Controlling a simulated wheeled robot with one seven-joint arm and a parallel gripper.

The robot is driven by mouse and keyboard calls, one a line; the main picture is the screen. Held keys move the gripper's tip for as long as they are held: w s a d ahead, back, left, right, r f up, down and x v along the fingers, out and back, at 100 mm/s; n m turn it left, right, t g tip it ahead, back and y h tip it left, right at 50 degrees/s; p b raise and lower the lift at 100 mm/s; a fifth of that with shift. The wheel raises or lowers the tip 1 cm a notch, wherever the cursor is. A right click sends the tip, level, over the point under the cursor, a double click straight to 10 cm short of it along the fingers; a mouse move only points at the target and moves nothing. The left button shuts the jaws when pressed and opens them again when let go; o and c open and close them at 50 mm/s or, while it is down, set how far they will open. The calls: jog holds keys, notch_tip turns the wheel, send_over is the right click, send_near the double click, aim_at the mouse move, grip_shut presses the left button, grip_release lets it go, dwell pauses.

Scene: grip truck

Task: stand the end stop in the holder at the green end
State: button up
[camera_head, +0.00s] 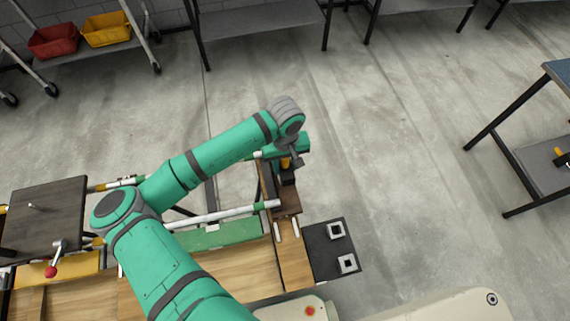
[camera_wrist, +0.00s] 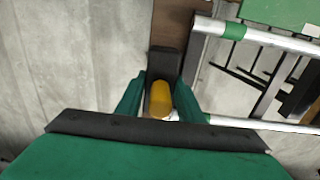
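The end stop appears to be the dark piece with a yellow grip (camera_head: 285,163), at the right end of the bench beside a green part. In the wrist view the yellow grip (camera_wrist: 160,99) lies between the two green fingers of my gripper (camera_wrist: 161,80), in front of a dark block (camera_wrist: 166,62). Whether the fingers touch it is not clear. In the head view my gripper (camera_head: 292,155) is right over it, partly hidden by my wrist. A brown strip (camera_head: 287,203) with a dark end runs there. I cannot tell which part is the holder, or whether the stop is seated.
White poles with green bands (camera_head: 261,206) lie along the bench. A dark plate with two square sockets (camera_head: 336,230) is at its right end. A dark board (camera_head: 45,215) and red-knobbed lever (camera_head: 51,271) are left. Bare floor (camera_head: 400,150) lies to the right.

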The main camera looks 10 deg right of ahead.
jog(key=c, duration=0.4)
jog(key=shift+c, duration=0.2)
jog(key=shift+r, duration=1.35)
jog(key=shift+r, duration=2.45)
jog(key=shift+r, duration=3.75)
